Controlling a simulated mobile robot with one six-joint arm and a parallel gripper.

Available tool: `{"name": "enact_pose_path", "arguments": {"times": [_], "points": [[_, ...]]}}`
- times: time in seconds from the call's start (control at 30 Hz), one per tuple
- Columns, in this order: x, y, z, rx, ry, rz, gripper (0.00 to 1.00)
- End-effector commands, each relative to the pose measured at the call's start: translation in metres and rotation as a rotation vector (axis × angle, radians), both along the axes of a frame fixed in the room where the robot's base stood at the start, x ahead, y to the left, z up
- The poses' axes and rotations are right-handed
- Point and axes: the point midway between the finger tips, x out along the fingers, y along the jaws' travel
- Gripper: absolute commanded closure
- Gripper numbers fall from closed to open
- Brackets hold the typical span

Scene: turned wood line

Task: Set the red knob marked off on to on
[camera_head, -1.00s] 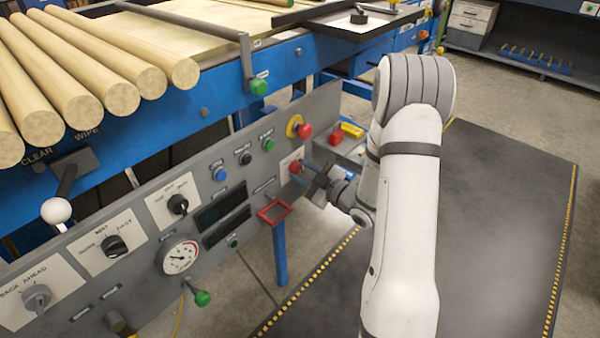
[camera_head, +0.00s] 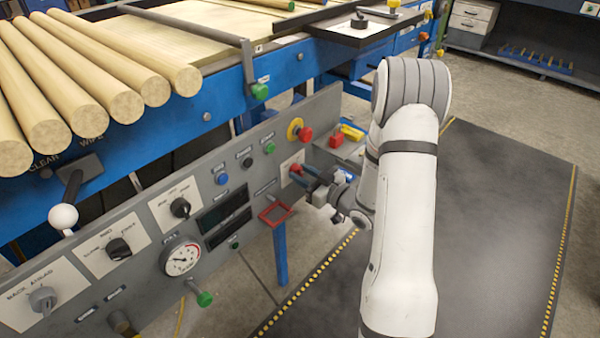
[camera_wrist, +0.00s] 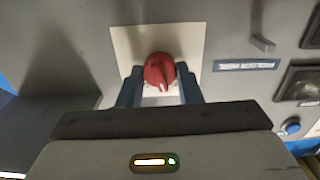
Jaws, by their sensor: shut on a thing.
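The red knob (camera_wrist: 158,70) sits on a pale square plate (camera_wrist: 128,45) on the grey control panel. In the wrist view its ridge points roughly down the picture. My gripper (camera_wrist: 160,85) has its two blue fingers on either side of the knob and is shut on it. In the head view the red knob (camera_head: 296,169) shows at the right end of the panel, with my gripper (camera_head: 306,174) reaching it from the right. The off and on marks cannot be read in either view.
A red emergency button (camera_head: 305,134) on a yellow ring sits just above the knob. A red square frame (camera_head: 275,213) sticks out below left. The panel (camera_head: 140,270) carries other dials, buttons and a gauge. Dark floor matting (camera_head: 490,220) lies clear at right.

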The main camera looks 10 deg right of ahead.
Motion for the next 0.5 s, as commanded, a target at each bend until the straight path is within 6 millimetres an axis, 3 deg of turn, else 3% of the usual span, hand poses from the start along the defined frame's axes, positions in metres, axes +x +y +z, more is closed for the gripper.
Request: {"name": "enact_pose_path", "arguments": {"times": [0.5], "points": [[-0.0029,0.0018,-0.0024,0.397,0.304,0.002,0.91]]}}
